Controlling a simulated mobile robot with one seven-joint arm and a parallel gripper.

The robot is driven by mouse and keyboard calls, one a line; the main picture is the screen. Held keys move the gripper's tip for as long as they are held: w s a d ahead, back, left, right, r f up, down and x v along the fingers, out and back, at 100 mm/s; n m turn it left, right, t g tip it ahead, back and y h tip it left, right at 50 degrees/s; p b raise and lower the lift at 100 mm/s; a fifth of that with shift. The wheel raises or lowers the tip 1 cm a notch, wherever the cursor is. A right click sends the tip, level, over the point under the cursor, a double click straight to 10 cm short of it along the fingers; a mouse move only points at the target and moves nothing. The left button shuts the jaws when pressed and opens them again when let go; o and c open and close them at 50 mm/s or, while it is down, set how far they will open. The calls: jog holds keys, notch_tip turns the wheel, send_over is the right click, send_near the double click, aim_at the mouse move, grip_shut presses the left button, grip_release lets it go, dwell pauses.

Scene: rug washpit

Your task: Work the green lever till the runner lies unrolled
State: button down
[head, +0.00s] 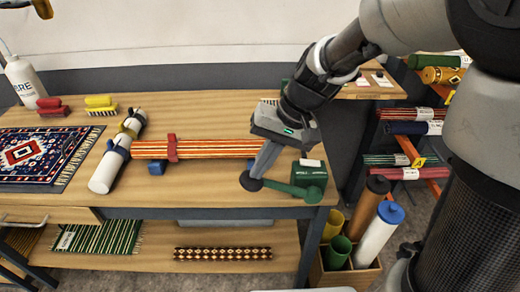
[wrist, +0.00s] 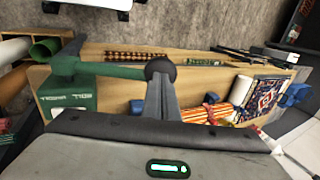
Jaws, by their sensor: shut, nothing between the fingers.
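A green box (head: 309,172) with a white label stands at the right end of the wooden bench. Its green lever (head: 290,188) reaches left to a dark round knob (head: 252,184). My gripper (head: 262,168) is shut and empty, its fingertips at the knob; I cannot tell whether they touch it. The wrist view also shows the lever (wrist: 110,71) and knob (wrist: 160,69), just beyond the fingers. A long orange, red and cream striped piece (head: 215,148) lies on blue supports behind the lever, under a red clamp (head: 172,148). I cannot tell whether it is the runner.
A white roll (head: 104,172) with blue straps and a patterned rug (head: 35,154) lie left on the bench. A diamond-patterned strip (head: 222,253) lies on the lower shelf (head: 160,262). A bin of tubes (head: 345,262) stands right of the bench. The front bench top is clear.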

aim_at(246, 176)
jog(key=shift+a+f+h, duration=0.5)
jog(key=shift+a+f, duration=0.05)
jog(key=f+h, duration=0.1)
jog(key=a+f+h, duration=0.1)
jog(key=f, duration=0.1)
jog(key=a+f+h, duration=0.1)
jog(key=shift+a+f, duration=0.2)
jog(key=shift+f, duration=0.05)
jog(key=shift+a+f+h+b, duration=0.15)
jog(key=shift+f+h+b, duration=0.9)
jog(key=shift+f, duration=0.95)
jog(key=shift+a+f+h+b, duration=0.15)
jog(key=shift+f+h+b, duration=0.9)
jog(key=shift+f, duration=0.9)
jog(key=shift+s+f, duration=0.1)
jog(key=shift+f, duration=0.1)
jog(key=shift+d+f, duration=0.1)
jog(key=shift+f, duration=0.05)
jog(key=shift+r, duration=0.4)
jog(key=a+p+v, duration=0.1)
jog(key=p+v, duration=0.3)
jog(key=v, duration=1)
jog(key=shift+a, duration=0.25)
